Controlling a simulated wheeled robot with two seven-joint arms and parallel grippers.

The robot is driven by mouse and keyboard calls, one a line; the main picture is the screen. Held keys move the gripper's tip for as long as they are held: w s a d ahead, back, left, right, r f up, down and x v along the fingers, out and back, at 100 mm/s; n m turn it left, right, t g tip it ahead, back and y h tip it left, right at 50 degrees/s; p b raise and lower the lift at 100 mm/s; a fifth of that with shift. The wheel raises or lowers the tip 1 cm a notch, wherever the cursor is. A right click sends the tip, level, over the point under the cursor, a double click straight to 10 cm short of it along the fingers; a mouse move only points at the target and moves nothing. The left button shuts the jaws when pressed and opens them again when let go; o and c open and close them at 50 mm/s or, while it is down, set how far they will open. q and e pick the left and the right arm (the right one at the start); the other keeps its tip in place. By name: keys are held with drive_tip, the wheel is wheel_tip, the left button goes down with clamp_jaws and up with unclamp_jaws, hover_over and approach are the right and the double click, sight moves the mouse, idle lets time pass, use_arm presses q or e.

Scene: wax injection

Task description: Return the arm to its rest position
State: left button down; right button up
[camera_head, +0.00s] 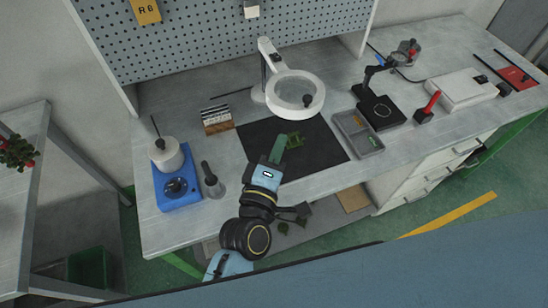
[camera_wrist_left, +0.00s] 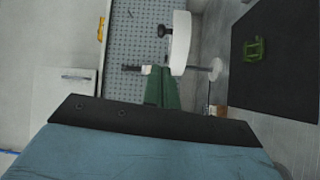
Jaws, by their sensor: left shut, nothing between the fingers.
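My left gripper (camera_head: 279,148) reaches over the front of the bench, above the black mat (camera_head: 323,150). Its green fingers are together and empty; they also show in the wrist view (camera_wrist_left: 162,88). A small green piece (camera_head: 294,140) lies on the mat, just right of the fingertips in the head view. In the wrist view the green piece (camera_wrist_left: 253,49) lies on the mat at the right, apart from the fingers. My right gripper is not in view.
A ring magnifier lamp (camera_head: 314,82) stands behind the mat. A grey divided tray (camera_head: 376,148) is at its right. A blue unit with a white pot (camera_head: 168,156) and a dark grey tool holder (camera_head: 213,187) stand at the left. The bench's front edge lies below my arm.

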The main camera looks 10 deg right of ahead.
use_arm(q)
drive_tip(key=v, duration=0.3)
drive_tip(key=shift+s+a, duration=0.15)
drive_tip(key=shift+s, duration=0.05)
